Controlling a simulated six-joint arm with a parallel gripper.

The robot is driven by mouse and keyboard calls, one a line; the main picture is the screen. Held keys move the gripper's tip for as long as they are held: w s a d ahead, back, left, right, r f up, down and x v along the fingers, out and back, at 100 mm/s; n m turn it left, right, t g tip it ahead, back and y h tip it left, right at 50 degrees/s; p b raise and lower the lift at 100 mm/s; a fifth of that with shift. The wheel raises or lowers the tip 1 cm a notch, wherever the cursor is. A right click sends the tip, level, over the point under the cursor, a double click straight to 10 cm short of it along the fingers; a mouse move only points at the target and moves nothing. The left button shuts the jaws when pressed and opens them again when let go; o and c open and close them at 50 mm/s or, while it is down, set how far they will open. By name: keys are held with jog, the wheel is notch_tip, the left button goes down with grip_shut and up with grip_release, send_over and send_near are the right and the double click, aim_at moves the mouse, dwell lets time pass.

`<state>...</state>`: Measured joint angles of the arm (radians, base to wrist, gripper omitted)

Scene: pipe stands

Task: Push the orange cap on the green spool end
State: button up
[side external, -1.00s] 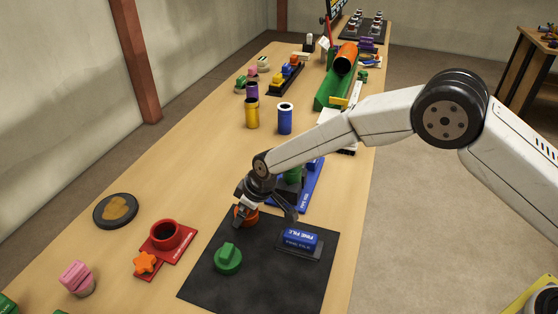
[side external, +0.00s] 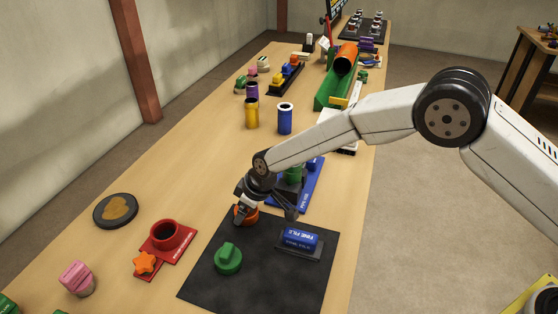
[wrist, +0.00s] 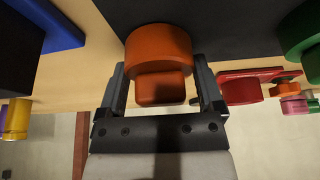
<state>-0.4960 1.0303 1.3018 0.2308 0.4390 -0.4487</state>
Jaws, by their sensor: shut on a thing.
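The orange cap (wrist: 158,50) is between the two fingers of my gripper (wrist: 160,88) in the wrist view, with its round disc beyond the fingertips and its narrower grip part between them. In the side external view the orange cap (side external: 246,214) sits at the far left edge of the black mat, with my gripper (side external: 243,208) shut on it from above. I cannot tell whether the cap touches the mat. A green spool (side external: 292,174) stands on the blue base behind my gripper, partly hidden by my arm. Its end is not clearly visible.
A red holder (side external: 165,235) with an orange star knob stands to the left. Yellow and blue cylinders stand farther back.

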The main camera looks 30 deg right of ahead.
jog(key=shift+r, duration=0.7)
jog(key=s+d+r, duration=0.6)
jog(key=s+r, duration=0.5)
jog(key=s, duration=0.1)
jog(key=shift+s, duration=0.3)
jog(key=shift+r, duration=0.1)
jog(key=w+d+r, duration=0.2)
jog(key=w+d, duration=0.2)
jog(key=w, duration=0.4)
jog(key=w+d+r, duration=0.3)
jog(key=w+d, duration=0.1)
jog(key=w, duration=0.3)
jog(key=shift+w, duration=0.4)
